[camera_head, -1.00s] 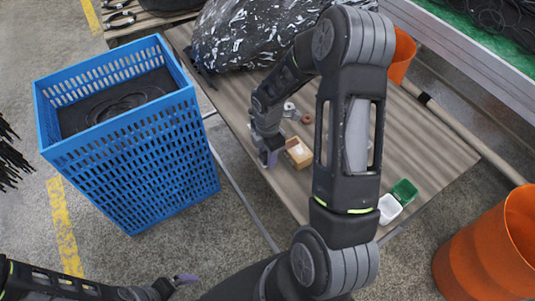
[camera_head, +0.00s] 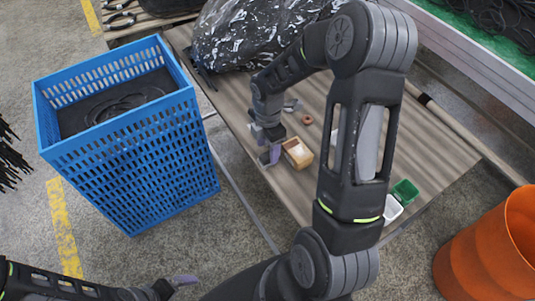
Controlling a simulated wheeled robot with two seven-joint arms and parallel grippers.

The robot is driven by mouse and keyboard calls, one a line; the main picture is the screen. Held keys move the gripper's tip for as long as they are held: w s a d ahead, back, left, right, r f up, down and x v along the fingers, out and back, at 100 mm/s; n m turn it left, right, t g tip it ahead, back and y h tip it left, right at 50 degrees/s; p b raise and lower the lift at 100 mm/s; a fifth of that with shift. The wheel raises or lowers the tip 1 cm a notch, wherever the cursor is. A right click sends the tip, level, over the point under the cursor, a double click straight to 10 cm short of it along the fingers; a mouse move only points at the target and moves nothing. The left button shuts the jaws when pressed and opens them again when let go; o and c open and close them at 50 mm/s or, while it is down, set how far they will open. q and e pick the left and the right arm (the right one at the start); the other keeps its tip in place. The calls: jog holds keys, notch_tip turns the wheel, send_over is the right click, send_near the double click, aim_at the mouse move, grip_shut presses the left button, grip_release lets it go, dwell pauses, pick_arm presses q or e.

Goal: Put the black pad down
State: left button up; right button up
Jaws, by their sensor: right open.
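I cannot make out a separate black pad in this view. My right gripper (camera_head: 270,158) points down over the left edge of the brown table (camera_head: 285,188), just left of a small tan box (camera_head: 298,153). It is open, and I see nothing held between its fingers. My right arm hides part of the table's middle. My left gripper (camera_head: 182,283) is low at the bottom left, over the floor, away from the table. Its jaws are too small and dark to read.
A tall blue crate (camera_head: 135,160) with dark hoses inside stands left of the table. A black-and-white bag (camera_head: 255,35) lies at the back. A reddish ring (camera_head: 307,119), a green cup (camera_head: 404,191) and a white cup (camera_head: 392,210) are on the table. An orange barrel (camera_head: 485,255) stands at right.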

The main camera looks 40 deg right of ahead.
aim_at(267, 156)
notch_tip(267, 156, up, 8)
jog(key=shift+b, duration=0.35)
jog(key=shift+f, duration=0.1)
dwell(0.5)
jog(key=s+a+f+m+y, duration=0.35)
jog(key=a+f+m, duration=0.45)
jog(key=a+f, duration=1)
jog(key=s+a+f+m, duration=0.6)
jog(key=s+a+m, duration=0.4)
jog(key=s, duration=0.1)
jog(key=shift+s+a+f+m+t+y, duration=0.15)
jog(key=shift+s+a+m+t+y, duration=0.15)
jog(key=shift+s+a+y, duration=0.1)
